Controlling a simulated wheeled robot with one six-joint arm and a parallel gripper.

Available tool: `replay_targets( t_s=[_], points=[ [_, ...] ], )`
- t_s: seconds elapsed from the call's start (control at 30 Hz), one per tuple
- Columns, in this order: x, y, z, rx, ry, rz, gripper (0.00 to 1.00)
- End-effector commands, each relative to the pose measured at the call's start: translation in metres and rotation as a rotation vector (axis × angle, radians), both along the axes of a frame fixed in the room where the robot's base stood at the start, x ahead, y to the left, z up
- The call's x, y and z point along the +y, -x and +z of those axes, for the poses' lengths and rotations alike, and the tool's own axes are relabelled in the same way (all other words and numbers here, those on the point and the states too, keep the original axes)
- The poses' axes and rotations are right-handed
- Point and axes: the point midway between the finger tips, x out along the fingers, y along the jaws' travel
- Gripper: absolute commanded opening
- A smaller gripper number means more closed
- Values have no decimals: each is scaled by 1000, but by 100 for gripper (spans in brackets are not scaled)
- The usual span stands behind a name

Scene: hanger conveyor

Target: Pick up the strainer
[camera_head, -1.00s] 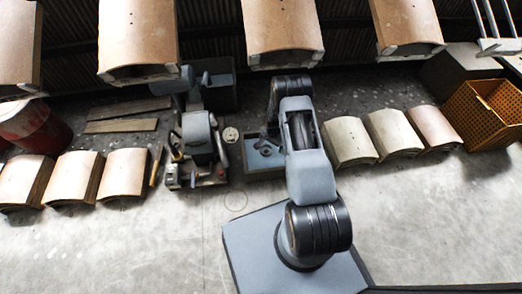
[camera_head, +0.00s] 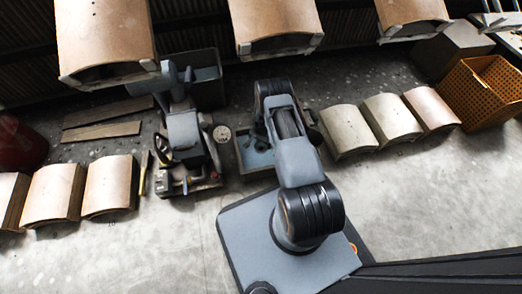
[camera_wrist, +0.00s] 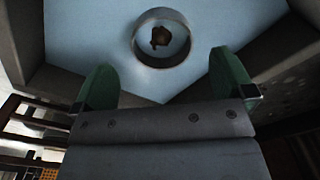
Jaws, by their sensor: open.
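A short grey ring-shaped thing, which I take to be the strainer (camera_wrist: 137,40), sits on the pale blue floor of a grey bin (camera_wrist: 272,50) in the wrist view. A small brown lump shows inside the ring. My gripper (camera_wrist: 166,82) is open, with its two green fingers spread below the ring in the picture and nothing between them. In the head view the bin (camera_head: 243,160) is partly covered by my arm. The gripper itself is hidden there, and I cannot make out the strainer clearly.
The bin's walls rise close around my gripper. Left of the bin stand a grey machine (camera_head: 185,140) and a flat round disc (camera_head: 222,134). Curved panels (camera_head: 347,130) stand to the right, with an orange perforated crate (camera_head: 487,90) beyond. Large panels (camera_head: 272,22) hang above.

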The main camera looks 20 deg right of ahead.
Motion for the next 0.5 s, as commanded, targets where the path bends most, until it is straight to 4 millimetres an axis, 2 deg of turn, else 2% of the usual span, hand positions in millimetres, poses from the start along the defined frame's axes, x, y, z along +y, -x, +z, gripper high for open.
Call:
replay_targets(
  t_s=[0.17,0.5],
  points=[
    [-1,0,-8,-1,0,-2,100],
    [-1,-2,-51,1,0,-4,100]
  ],
)
